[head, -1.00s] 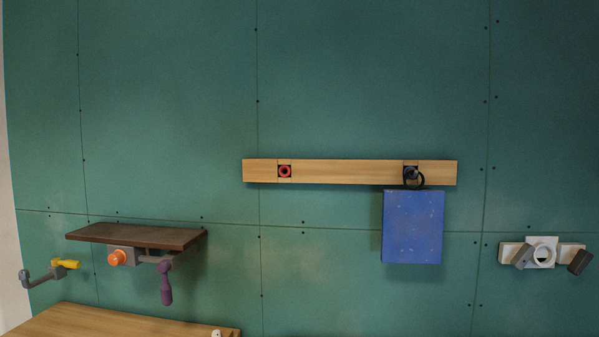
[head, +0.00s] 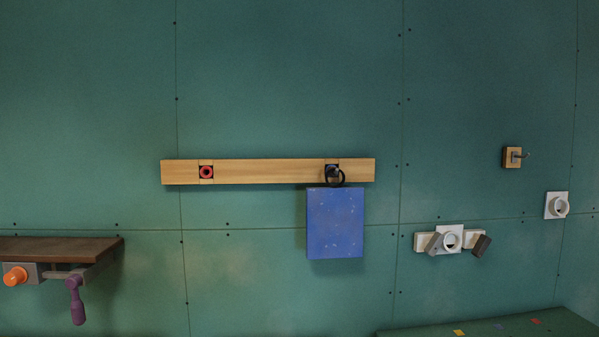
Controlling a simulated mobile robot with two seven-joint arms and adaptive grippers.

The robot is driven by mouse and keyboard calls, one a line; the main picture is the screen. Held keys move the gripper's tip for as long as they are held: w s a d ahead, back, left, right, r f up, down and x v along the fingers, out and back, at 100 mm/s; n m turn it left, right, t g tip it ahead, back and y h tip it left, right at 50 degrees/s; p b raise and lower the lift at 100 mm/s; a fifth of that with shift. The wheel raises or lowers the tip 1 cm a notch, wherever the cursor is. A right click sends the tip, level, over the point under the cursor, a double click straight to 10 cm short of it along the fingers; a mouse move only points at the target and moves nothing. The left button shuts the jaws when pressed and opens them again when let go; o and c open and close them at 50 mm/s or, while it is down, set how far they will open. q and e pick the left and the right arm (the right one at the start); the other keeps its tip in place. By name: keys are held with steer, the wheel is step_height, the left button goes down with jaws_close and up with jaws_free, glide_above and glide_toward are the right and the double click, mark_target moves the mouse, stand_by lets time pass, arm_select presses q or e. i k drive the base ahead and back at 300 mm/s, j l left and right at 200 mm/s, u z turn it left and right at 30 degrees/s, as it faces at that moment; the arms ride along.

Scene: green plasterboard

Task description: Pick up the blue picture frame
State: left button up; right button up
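The blue picture frame (head: 335,224) hangs on the green wall, right of the middle of the head view. It is a flat blue panel with small light specks. A black ring (head: 335,177) at its top edge hangs at the dark hook on the right part of a wooden rail (head: 265,171). Neither of my grippers shows in the head view.
A red ring-shaped fitting (head: 206,172) sits on the rail's left part. A brown shelf (head: 60,248) with an orange knob (head: 15,276) and a purple handle (head: 75,300) is at left. White fittings (head: 449,239) and a wooden hook block (head: 512,157) are at right. A green surface (head: 500,327) lies lower right.

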mark_target(335, 213)
steer(key=z, duration=0.35)
steer(key=j+z, duration=0.15)
steer(key=j, duration=0.25)
steer(key=i+j+z, duration=0.2)
steer(key=i+z, duration=0.15)
steer(key=i+j+z, duration=0.6)
steer(key=z, duration=0.15)
